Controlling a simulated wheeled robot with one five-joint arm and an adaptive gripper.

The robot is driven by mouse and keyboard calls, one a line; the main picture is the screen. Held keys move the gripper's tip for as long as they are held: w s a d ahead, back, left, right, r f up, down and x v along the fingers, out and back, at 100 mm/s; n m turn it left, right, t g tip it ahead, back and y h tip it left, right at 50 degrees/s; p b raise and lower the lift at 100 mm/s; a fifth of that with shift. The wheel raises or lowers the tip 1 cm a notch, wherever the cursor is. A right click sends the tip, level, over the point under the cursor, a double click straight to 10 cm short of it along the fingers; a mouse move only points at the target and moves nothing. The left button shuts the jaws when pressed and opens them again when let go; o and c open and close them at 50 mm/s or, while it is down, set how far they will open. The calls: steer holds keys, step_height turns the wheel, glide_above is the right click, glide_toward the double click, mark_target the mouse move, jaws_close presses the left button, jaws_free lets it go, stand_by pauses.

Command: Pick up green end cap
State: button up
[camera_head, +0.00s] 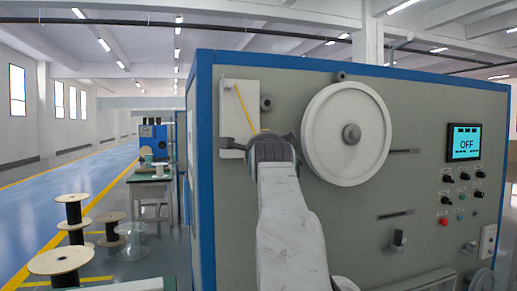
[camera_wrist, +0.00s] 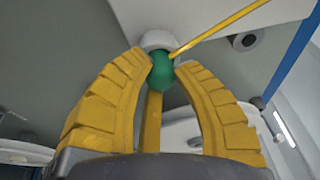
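The green end cap (camera_wrist: 162,74) shows in the wrist view as a small rounded green piece in front of a white round fitting (camera_wrist: 158,40) on the machine's panel. A yellow strand (camera_wrist: 225,26) runs from beside it to the upper right. My gripper (camera_wrist: 164,68) has its two yellow fingers on either side of the cap, tips very close to its edges. Whether the tips touch it cannot be told. A yellow piece lies below the cap between the fingers. In the head view my gripper (camera_head: 270,146) is at the white plate's lower right and hides the cap.
The grey machine (camera_head: 235,215) with a blue frame fills the right side. A large white wheel (camera_head: 325,120) is close right of my gripper. A screen (camera_head: 464,142) reads OFF. Wooden-topped spools (camera_head: 72,213) stand at the left, with open floor behind.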

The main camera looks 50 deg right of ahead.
jaws_close()
stand_by(0.6)
steer(key=shift+a, duration=0.1)
